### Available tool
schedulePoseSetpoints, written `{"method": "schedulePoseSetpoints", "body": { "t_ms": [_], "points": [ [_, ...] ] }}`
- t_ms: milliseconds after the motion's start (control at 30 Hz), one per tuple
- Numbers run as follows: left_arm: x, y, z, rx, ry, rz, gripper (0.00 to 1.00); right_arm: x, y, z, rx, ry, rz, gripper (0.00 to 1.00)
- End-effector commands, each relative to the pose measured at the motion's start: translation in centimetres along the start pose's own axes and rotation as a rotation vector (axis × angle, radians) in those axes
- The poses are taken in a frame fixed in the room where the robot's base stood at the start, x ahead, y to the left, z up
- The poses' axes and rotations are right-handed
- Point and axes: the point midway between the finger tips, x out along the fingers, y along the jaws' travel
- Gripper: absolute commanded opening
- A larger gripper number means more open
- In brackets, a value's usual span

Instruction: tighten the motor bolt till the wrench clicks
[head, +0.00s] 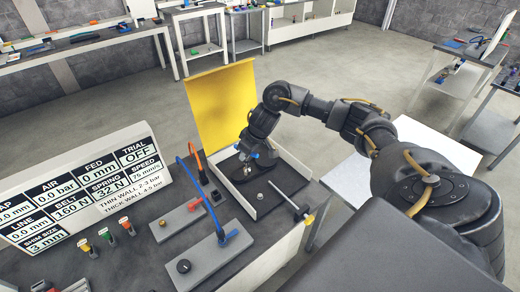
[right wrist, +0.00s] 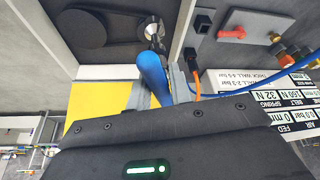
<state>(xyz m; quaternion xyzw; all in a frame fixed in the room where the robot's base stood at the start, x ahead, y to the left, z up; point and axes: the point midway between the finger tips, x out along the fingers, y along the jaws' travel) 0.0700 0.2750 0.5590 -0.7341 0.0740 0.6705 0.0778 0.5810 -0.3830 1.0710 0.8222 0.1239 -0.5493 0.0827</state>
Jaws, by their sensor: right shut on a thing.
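My right gripper (head: 249,157) is inside the open machine box and shut on the blue handle of a wrench (right wrist: 152,72). I cannot tell whether the head sits fully on a bolt; the motor bolt itself is not clearly visible. In the head view the arm and gripper hide most of the wrench. My left gripper is not in view.
The box's yellow lid (head: 222,100) stands open behind the gripper, and its pale wall (head: 282,160) is close on the right. A readout panel (head: 85,185) stands left. Grey blocks (head: 207,262) with blue and orange hoses lie in front.

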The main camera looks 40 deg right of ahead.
Motion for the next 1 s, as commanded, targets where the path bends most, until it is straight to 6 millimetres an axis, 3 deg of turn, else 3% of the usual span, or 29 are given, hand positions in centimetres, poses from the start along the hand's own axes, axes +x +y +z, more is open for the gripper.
{"method": "schedulePoseSetpoints", "body": {
  "t_ms": [267,467,700,1000],
  "points": [
    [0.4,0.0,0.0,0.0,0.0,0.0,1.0,0.4,1.0,1.2,-0.464,0.001,-0.193,0.0],
    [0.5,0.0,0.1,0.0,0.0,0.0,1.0,0.3,1.4,3.4,-0.893,0.002,-0.372,0.0],
    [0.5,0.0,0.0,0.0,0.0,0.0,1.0,0.4,0.4,6.6,-1.357,0.002,-0.568,0.0],
    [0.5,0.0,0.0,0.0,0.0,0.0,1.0,-0.3,-1.2,6.8,-1.657,0.001,-0.694,0.0]
  ]
}}
